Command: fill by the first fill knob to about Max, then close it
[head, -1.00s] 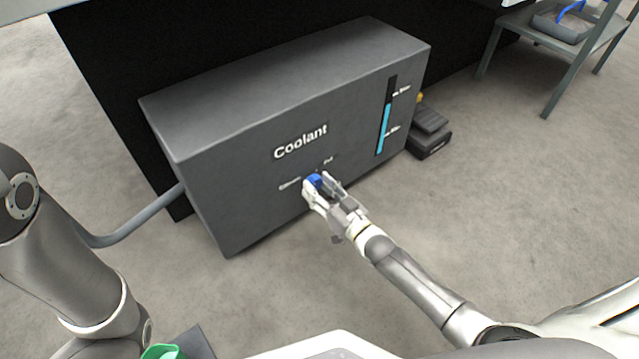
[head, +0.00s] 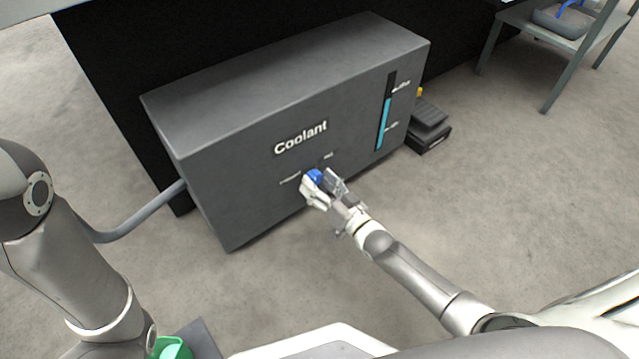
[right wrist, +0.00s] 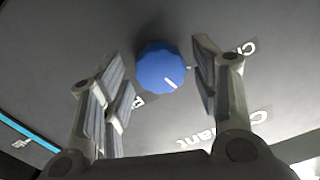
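The grey coolant tank (head: 250,80) stands on the floor with its lettered front facing me. A blue fill knob (head: 314,176) is low on that front, and the right wrist view shows it (right wrist: 160,68) with a white pointer line between two labels. My right gripper (head: 322,180) is open around the knob, with a gap between each finger and the knob in the wrist view. The level gauge (head: 386,112) shows cyan up to a little below its upper mark, with black above. My left arm shows at the left, but its gripper is out of view.
A hose (head: 145,213) runs from the tank's left side. A dark pedal-like box (head: 430,125) sits on the floor right of the tank. A table with a tray (head: 560,25) stands at the top right.

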